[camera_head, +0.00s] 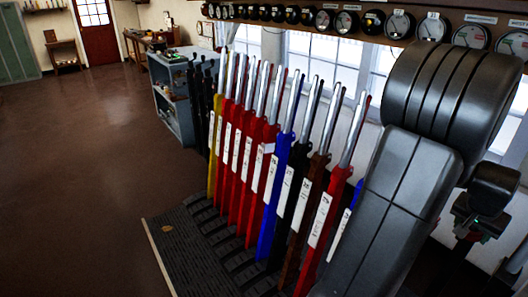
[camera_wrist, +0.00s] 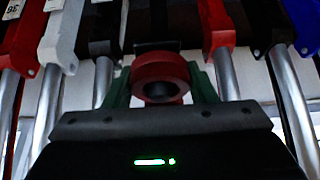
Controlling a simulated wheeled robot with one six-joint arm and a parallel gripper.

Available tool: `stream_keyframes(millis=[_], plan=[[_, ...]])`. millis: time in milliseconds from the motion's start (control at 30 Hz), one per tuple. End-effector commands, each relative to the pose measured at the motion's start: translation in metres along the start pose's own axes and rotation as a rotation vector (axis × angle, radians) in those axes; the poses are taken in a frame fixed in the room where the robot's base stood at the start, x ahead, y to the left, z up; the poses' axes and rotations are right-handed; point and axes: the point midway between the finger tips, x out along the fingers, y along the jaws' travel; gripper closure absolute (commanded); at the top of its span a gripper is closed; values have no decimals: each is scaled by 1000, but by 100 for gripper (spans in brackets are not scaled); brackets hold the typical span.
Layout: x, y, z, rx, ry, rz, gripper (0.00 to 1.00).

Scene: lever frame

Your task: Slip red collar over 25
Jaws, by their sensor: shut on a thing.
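The red collar (camera_wrist: 142,78) is a thick ring with a dark open hole, seen in the wrist view. My gripper (camera_wrist: 160,84) is shut on it, with a green finger on each side. No lever shows through its hole. Behind it, a red lever (camera_wrist: 219,22) with a silver handle stands just to the right, and a black lever (camera_wrist: 104,25) to the left. In the head view a row of levers includes a near red one (camera_head: 322,222) and a blue one (camera_head: 274,190). Number plates are too small to read surely, so I cannot tell which is 25.
Wrist-view neighbours are a white lever (camera_wrist: 60,32) and a blue lever (camera_wrist: 305,25). A shelf of round dials (camera_head: 400,25) runs above the lever row. A grey cabinet (camera_head: 172,95) stands at its far end. The brown floor (camera_head: 75,160) at left is clear.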

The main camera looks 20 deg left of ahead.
Motion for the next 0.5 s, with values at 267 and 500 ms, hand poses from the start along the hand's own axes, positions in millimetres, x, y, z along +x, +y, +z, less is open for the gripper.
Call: stream_keyframes(millis=[267, 500], plan=[[-5, 0, -3, 0, 1, 0, 69], [-23, 0, -11, 0, 2, 0, 69]])
